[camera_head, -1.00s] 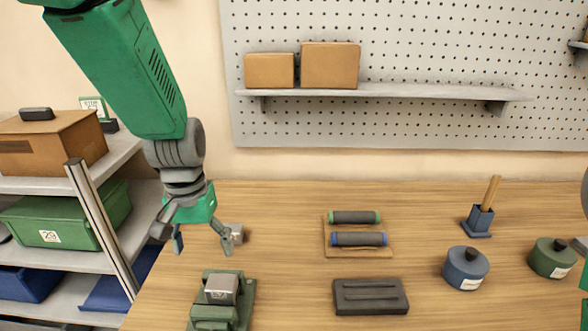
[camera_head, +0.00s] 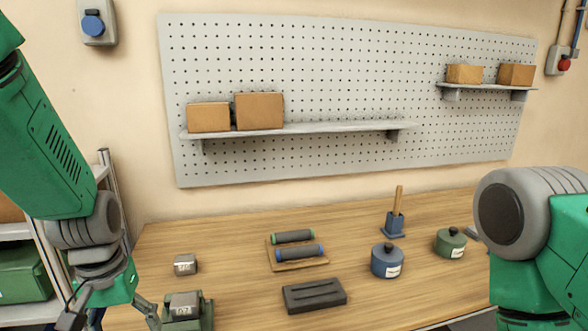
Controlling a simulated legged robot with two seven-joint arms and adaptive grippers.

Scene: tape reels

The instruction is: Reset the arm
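My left arm comes in from the left, and its gripper (camera_head: 112,312) is low at the table's left edge, beside a green fixture (camera_head: 200,318) that holds a grey block (camera_head: 183,304). The visible finger is spread outward and nothing shows between the fingers, though the lower part is near the frame edge. A second grey block (camera_head: 185,265) stands on the table behind the fixture, apart from the gripper. My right arm fills the right edge, and its gripper is out of view.
On the wooden table (camera_head: 225,240) are a tray (camera_head: 322,262) with two grey rollers, a dark slotted block (camera_head: 314,295), a blue pot (camera_head: 387,261), a green pot (camera_head: 450,242) and a blue holder (camera_head: 394,224) with a wooden handle. A pegboard (camera_head: 330,85) with shelves stands behind. A rack (camera_head: 28,272) is at left.

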